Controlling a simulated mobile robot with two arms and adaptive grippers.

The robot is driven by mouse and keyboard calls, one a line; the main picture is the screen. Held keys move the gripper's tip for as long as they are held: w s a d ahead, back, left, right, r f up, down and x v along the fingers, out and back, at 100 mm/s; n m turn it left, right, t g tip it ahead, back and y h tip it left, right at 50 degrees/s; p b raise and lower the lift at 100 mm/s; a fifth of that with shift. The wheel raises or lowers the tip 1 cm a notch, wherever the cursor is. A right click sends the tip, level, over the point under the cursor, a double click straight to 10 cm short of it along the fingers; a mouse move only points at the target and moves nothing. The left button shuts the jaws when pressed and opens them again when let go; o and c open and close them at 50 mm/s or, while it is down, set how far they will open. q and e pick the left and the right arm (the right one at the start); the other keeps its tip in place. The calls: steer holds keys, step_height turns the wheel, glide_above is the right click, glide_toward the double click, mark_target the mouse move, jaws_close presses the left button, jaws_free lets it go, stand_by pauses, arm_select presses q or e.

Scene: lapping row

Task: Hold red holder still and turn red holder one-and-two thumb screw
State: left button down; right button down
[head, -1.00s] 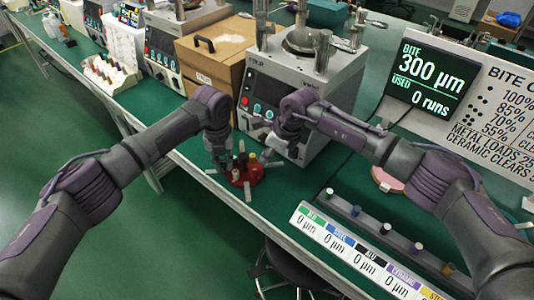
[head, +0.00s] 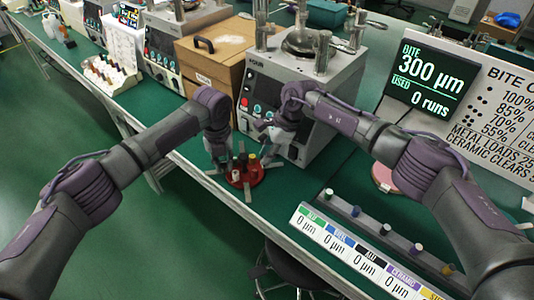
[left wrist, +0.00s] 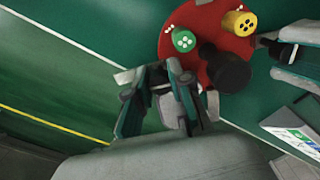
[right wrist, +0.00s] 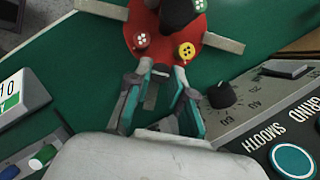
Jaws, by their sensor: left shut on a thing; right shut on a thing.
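The red holder (head: 246,178) is a round red disc at the bench's front edge, with a dark central post, colored plugs and pale radial tabs. In the left wrist view the disc (left wrist: 213,58) bears a green plug (left wrist: 184,40) and a yellow plug (left wrist: 238,22). My left gripper (left wrist: 165,98) is shut at the disc's rim, on the holder as far as I can tell. My right gripper (right wrist: 158,84) is shut on a thumb screw at the rim, between the yellow plug (right wrist: 186,50) and a dotted plug (right wrist: 141,40). The fingers mostly hide the screw.
A grey lapping machine (head: 305,95) stands close behind the grippers; its black knob (right wrist: 222,95) is near my right fingers. A rack of plugs with a label strip (head: 345,248) lies to the right. A pink disc (head: 386,178) is behind it. The bench edge is close in front.

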stand_by(0.4)
steer(key=c, duration=1)
jaws_free()
steer(key=shift+d+r, duration=0.1)
steer(key=shift+r, duration=0.05)
steer(key=v, duration=1.1)
steer(key=shift+d+r, duration=0.15)
steer(key=shift+r, duration=0.2)
steer(key=shift+w, duration=0.1)
arm_select(q)
steer(key=c, duration=1)
jaws_free()
steer(key=shift+o, duration=0.2)
steer(key=shift+r, duration=0.1)
